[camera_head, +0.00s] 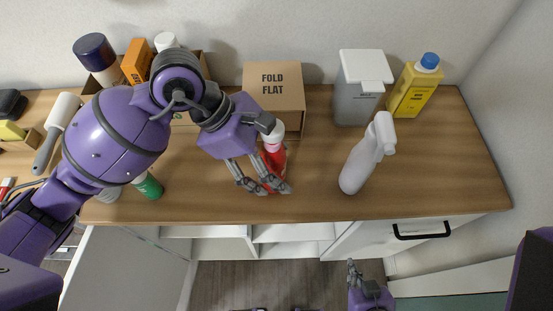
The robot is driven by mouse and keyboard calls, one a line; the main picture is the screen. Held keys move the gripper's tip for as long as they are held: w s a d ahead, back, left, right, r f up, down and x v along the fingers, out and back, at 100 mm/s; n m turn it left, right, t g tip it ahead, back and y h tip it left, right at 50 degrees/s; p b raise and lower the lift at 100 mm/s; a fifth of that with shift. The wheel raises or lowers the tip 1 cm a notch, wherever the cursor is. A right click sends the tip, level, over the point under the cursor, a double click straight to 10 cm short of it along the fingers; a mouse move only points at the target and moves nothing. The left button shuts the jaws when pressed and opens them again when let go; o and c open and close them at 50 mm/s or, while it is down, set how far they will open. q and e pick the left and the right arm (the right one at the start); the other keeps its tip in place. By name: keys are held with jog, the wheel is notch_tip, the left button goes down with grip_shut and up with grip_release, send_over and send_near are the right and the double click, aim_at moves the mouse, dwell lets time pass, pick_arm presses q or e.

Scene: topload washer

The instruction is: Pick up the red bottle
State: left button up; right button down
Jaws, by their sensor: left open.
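The red bottle (276,155) with a white cap stands upright on the wooden counter, in front of the cardboard box. My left gripper (262,187) is open at the bottle, its fingers pointing down and toward the counter's front edge. The fingers overlap the lower part of the bottle, and the wrist hides part of its left side. I cannot tell whether the fingers touch it. My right gripper (362,284) is low in the picture, below the counter's front edge and away from the bottle. Whether its fingers are open or shut is unclear.
A "FOLD FLAT" box (275,100) stands just behind the bottle. A white spray bottle (364,160), grey container (358,100) and yellow bottle (412,93) stand to the right. A green bottle (150,187) is left. The counter (318,175) is bare between the red and spray bottles.

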pick_arm(q)
jog(key=c, duration=1.6)
grip_shut()
jog(key=shift+r, duration=0.1)
